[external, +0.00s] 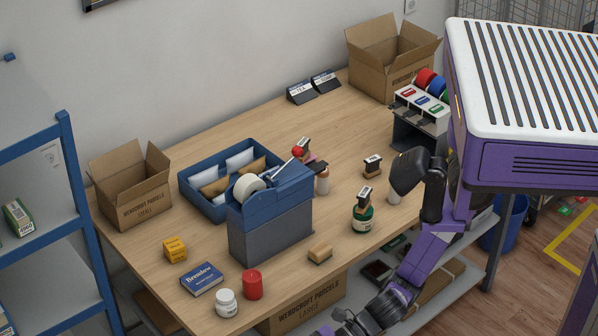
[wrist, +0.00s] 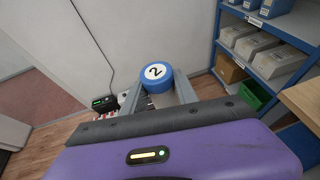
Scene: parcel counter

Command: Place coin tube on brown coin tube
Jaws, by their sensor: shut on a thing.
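My gripper (wrist: 157,90) shows in the wrist view with its two grey fingers closed on a blue coin tube (wrist: 155,72). The tube's round end faces the camera and bears a white disc with a "2". The tube is held clear of the floor, away from the table. In the external view I cannot make out the gripper or the held tube. A small pale cylinder with a brownish tint (external: 322,184) stands on the table behind the tape dispenser; it may be the brown coin tube, but I cannot be sure. A similar pale cylinder (external: 394,194) stands further right, partly hidden by my arm.
The back middle is clear. Blue shelves (wrist: 290,48) show in the wrist view.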

